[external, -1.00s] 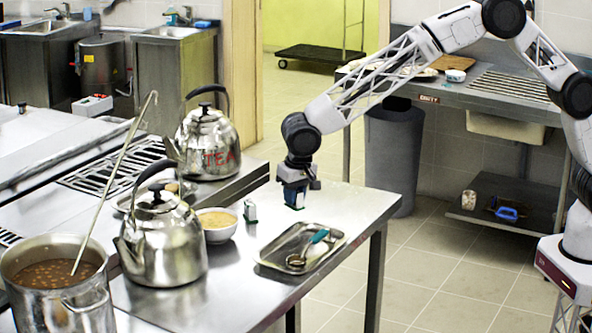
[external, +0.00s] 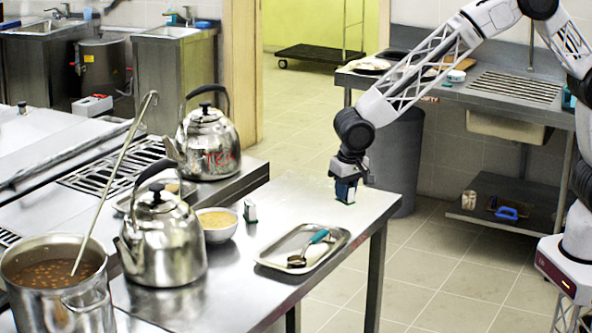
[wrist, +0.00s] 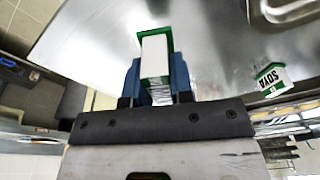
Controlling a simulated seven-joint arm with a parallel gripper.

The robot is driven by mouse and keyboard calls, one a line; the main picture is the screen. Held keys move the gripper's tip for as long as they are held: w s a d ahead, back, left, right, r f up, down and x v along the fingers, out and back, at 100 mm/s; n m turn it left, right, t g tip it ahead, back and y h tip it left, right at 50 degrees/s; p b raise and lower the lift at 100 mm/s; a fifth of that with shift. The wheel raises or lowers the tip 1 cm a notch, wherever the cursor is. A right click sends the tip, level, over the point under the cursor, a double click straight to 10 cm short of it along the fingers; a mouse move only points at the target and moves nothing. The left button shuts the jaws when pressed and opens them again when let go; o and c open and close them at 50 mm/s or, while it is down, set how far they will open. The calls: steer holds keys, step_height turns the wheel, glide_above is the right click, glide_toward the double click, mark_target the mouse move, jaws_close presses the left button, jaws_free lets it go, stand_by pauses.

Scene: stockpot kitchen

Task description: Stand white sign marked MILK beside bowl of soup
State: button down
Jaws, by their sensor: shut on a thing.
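My gripper (external: 347,188) is shut on a small white sign with a green base (wrist: 155,55), at the far right end of the steel table (external: 330,205). The sign's face is turned out of sight, so I cannot read its marking. It is low over the table top; I cannot tell whether it touches. The bowl of soup (external: 217,227) is further left, beside the front kettle. A second white and green sign (external: 250,211) stands just right of the bowl. In the wrist view this sign (wrist: 271,79) reads SOYA.
A metal tray (external: 264,264) with a teal-handled ladle (external: 308,250) lies in front of the SOYA sign. The front kettle (external: 162,240), the TEA kettle (external: 208,145) and a stockpot (external: 55,290) stand at left. Table between SOYA sign and gripper is clear.

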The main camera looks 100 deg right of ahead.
steer(key=shift+s+a, duration=0.15)
steer(key=shift+s, duration=0.7)
steer(key=shift+r, duration=0.1)
steer(key=shift+w, duration=0.15)
steer(key=w+a+r+n, duration=0.2)
steer(key=w+a+r, duration=0.2)
steer(key=w+r, duration=0.7)
steer(key=w+a+r+n, duration=0.2)
steer(key=w+a+r, duration=0.2)
steer(key=w+r, duration=0.8)
steer(key=w, duration=0.6)
steer(key=shift+r, duration=0.15)
step_height(320, 180, down, 24)
steer(key=shift+r, duration=0.1)
